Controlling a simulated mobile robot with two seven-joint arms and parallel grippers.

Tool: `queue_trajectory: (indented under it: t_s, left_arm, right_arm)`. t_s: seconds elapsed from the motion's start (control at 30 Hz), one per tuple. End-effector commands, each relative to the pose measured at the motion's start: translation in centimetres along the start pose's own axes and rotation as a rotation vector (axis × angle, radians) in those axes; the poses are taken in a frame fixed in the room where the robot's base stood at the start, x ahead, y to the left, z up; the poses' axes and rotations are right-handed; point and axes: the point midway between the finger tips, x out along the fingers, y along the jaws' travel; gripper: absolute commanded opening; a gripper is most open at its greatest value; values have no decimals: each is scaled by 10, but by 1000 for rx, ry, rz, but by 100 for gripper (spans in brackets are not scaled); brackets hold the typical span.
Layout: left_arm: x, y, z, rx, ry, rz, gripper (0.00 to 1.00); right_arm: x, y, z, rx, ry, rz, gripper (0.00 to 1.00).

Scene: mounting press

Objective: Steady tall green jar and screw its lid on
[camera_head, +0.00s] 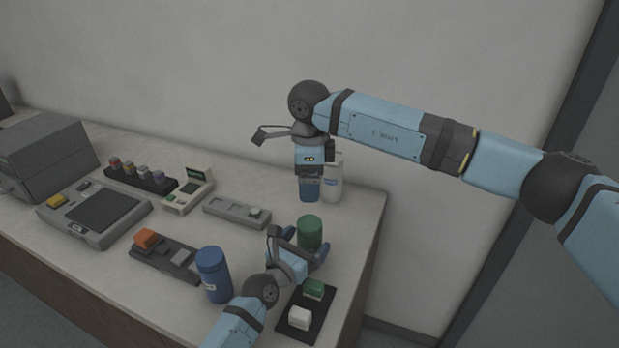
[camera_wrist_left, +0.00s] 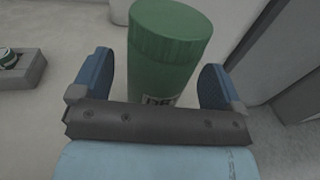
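The tall green jar (camera_head: 310,234) stands upright near the counter's right end. In the left wrist view the jar (camera_wrist_left: 165,60) has a green cap on top and a pale label low down; how tight the cap is cannot be told. My left gripper (camera_head: 300,246) is around the jar, one finger on each side. In the left wrist view its blue-padded fingers (camera_wrist_left: 156,80) are spread, with a visible gap to the jar on the left. My right gripper (camera_head: 309,184) points down behind the jar, away from it; whether it is open or shut is unclear.
A white bottle (camera_head: 333,182) stands beside my right gripper. A blue jar (camera_head: 213,272) stands left of my left gripper. A black tray (camera_head: 298,326) with a green and a white block lies in front. Devices and racks, including a grey scale (camera_head: 60,222), fill the left side.

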Motion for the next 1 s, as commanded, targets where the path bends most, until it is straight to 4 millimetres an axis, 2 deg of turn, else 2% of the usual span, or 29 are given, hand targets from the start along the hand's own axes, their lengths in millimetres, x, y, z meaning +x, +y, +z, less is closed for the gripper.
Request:
queue_trajectory:
  t_s: [0.27,0.37,0.7,0.83,1.0]
  left_arm:
    - [-8,0,-1,-1,1,0,93]
    - [-23,0,-1,-2,0,1,93]
    - [-100,0,-2,-1,2,0,93]
    - [-121,0,-1,1,2,0,93]
    - [-136,0,0,0,0,0,93]
  right_arm:
    - [0,0,0,0,0,0,90]
    - [-1,0,0,0,0,0,90]
    - [0,0,0,0,0,0,90]
    - [0,0,0,0,0,0,90]
    - [0,0,0,0,0,0,90]
